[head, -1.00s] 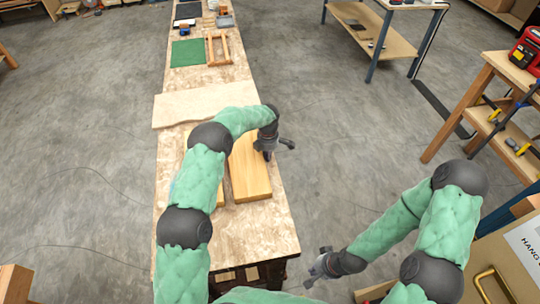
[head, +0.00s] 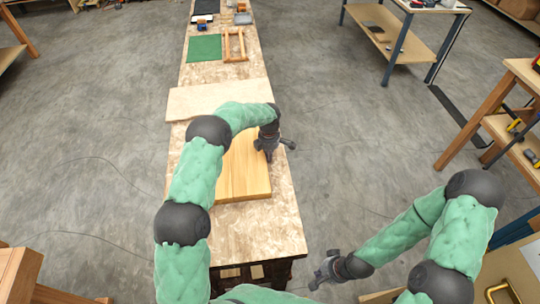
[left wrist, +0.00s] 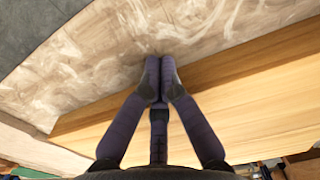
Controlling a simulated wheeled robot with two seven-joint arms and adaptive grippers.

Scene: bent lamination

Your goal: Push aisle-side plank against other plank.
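The aisle-side plank (head: 258,178) lies on the workbench (head: 255,225), along the right side of the other plank (head: 228,182). No gap shows between them in the head view; my left arm hides part of the other plank. My left gripper (head: 268,155) is down at the aisle-side plank's right edge. In the left wrist view its fingers (left wrist: 160,72) are together and empty beside the plank's side face (left wrist: 215,72), over the bench top. My right gripper (head: 325,270) hangs off the bench's right side, too small to tell whether open or shut.
A green mat (head: 204,48) and a wooden frame (head: 234,45) lie farther back. A shelved table (head: 510,130) stands at right. The aisle floor (head: 360,150) between is clear.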

